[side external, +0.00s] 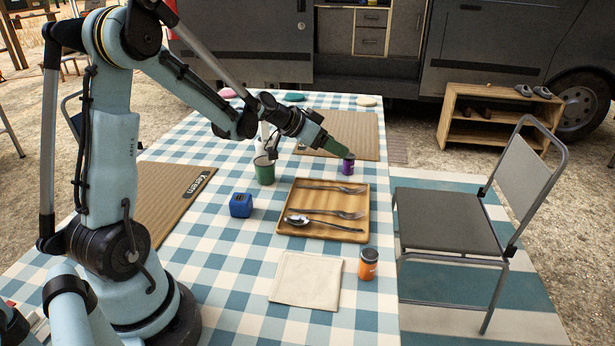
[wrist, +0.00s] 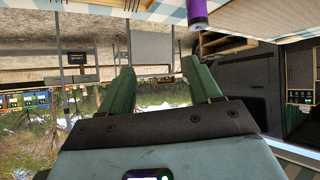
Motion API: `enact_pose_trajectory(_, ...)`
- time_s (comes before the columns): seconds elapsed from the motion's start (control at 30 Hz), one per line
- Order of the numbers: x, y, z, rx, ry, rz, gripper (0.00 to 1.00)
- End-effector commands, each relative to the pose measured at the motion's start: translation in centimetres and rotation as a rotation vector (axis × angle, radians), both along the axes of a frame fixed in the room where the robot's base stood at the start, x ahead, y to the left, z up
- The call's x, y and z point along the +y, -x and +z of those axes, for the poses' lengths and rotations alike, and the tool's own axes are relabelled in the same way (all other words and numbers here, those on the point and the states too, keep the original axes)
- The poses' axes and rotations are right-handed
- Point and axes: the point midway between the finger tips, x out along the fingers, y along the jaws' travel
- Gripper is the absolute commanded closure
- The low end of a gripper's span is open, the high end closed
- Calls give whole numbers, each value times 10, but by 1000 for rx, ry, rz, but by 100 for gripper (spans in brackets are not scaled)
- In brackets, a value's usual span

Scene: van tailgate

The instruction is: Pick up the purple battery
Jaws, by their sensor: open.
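The purple battery (side external: 348,164) stands upright on the checkered tablecloth, just beyond the far right corner of the wooden cutlery tray. My gripper (side external: 335,147) has green fingers and is at the battery's upper left in the side view, its tips close to the battery's top. In the wrist view my gripper (wrist: 161,80) is open with nothing between its fingers. The purple battery (wrist: 196,13) shows there at the top edge, partly cut off, outside the finger gap. Whether a finger touches it cannot be told.
The wooden tray (side external: 284,225) holds forks and a spoon. A green mug (side external: 264,172), a blue cube (side external: 241,205), an orange jar (side external: 368,264) and a folded napkin (side external: 306,281) are nearby. A woven mat (side external: 365,128) lies behind the battery; a chair (side external: 450,220) stands right.

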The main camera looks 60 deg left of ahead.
Motion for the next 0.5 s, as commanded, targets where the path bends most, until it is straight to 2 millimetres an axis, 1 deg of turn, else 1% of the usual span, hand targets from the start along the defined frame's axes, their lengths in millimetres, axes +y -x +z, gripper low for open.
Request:
enact_pose_trajectory(0.03,16,-6,-8,-27,-4,5,37)
enact_pose_trajectory(0.1,31,-11,-16,-62,-11,4,37)
enact_pose_trajectory(0.2,48,-15,-26,-102,-22,5,37)
enact_pose_trajectory(0.3,58,-16,-32,-126,-31,3,37)
enact_pose_trajectory(0.37,61,-17,-34,-134,-34,4,37)
enact_pose_trajectory(0.5,60,-27,-40,-139,-35,0,37)
